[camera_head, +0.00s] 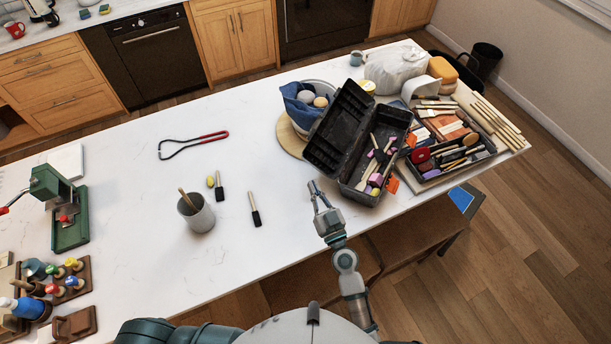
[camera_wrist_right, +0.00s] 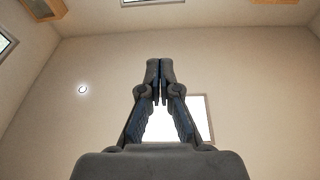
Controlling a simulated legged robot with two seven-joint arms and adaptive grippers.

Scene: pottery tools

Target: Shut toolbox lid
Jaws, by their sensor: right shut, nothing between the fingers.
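The black toolbox stands open near the right part of the white table. Its lid (camera_head: 340,129) is swung out to the left, with its hollow inside facing up. Its base (camera_head: 362,196) holds several brushes and pink-handled tools. My right gripper (camera_head: 313,186) is shut and empty, just left of and in front of the toolbox, near the table's front edge. In the right wrist view its fingers (camera_wrist_right: 160,75) meet at the tips and point up toward a wall, and no toolbox shows there. My left gripper is not in view.
A tray of tools (camera_head: 489,146) stands right of the toolbox. A round wooden board (camera_head: 287,140) with a blue cloth (camera_head: 296,108) is close behind the lid. A grey cup (camera_head: 200,219) and red-handled tongs (camera_head: 210,136) are to the left. The table's middle is mostly clear.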

